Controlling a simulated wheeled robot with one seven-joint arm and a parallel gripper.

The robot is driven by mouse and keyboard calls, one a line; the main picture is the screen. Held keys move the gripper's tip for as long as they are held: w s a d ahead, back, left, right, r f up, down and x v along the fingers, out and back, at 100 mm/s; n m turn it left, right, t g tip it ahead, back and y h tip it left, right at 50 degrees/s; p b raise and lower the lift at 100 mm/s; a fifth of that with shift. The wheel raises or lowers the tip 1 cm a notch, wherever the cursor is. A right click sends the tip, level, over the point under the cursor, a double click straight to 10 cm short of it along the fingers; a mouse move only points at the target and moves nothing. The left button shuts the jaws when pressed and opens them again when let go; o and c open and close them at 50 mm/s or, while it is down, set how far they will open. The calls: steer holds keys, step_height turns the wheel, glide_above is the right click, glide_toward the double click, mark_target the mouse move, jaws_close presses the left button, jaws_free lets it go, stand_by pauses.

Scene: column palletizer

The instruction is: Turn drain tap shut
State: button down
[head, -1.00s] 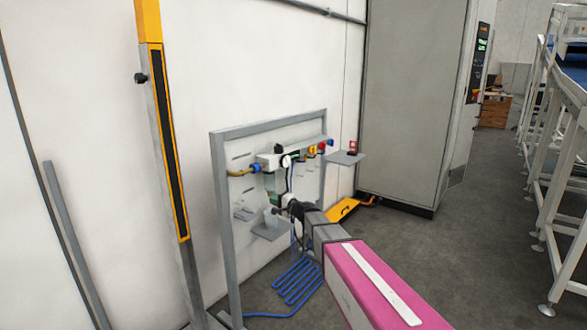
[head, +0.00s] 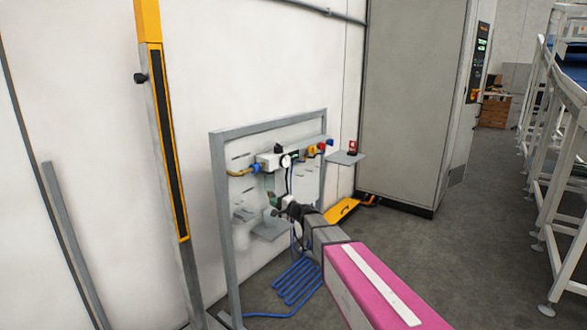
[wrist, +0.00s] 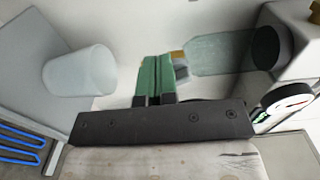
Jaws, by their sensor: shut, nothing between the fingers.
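My gripper's green fingers (wrist: 153,80) are shut together with nothing between them. They also show, small, in the head view (head: 276,201), in front of the panel. In the wrist view the drain tap, a small brass and grey piece (wrist: 180,64), sits at the end of a translucent green bowl (wrist: 220,52). The tap is just right of the fingertips and partly hidden behind them. I cannot tell whether the fingers touch it, nor how far it is turned.
A translucent white cup (wrist: 80,71) stands on a grey shelf (wrist: 30,62) left of my fingers. A round gauge (wrist: 287,103) is close on the right. The grey-framed panel (head: 222,200) carries other fittings. Blue hose (head: 297,282) lies below.

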steer(key=v, duration=0.6)
steer(key=shift+s, duration=0.2)
steer(key=shift+a, duration=0.1)
steer(key=w+a+r, duration=0.2)
steer(key=w+a, duration=0.2)
steer(key=shift+a+r, duration=0.35)
steer(key=shift+r, duration=0.05)
stand_by(0.6)
steer(key=shift+w+d+f, duration=0.2)
steer(key=shift+w+d, duration=0.05)
stand_by(1.0)
steer(key=shift+w+d+f, duration=0.1)
steer(key=shift+f, duration=0.95)
stand_by(0.3)
steer(key=shift+f, duration=0.1)
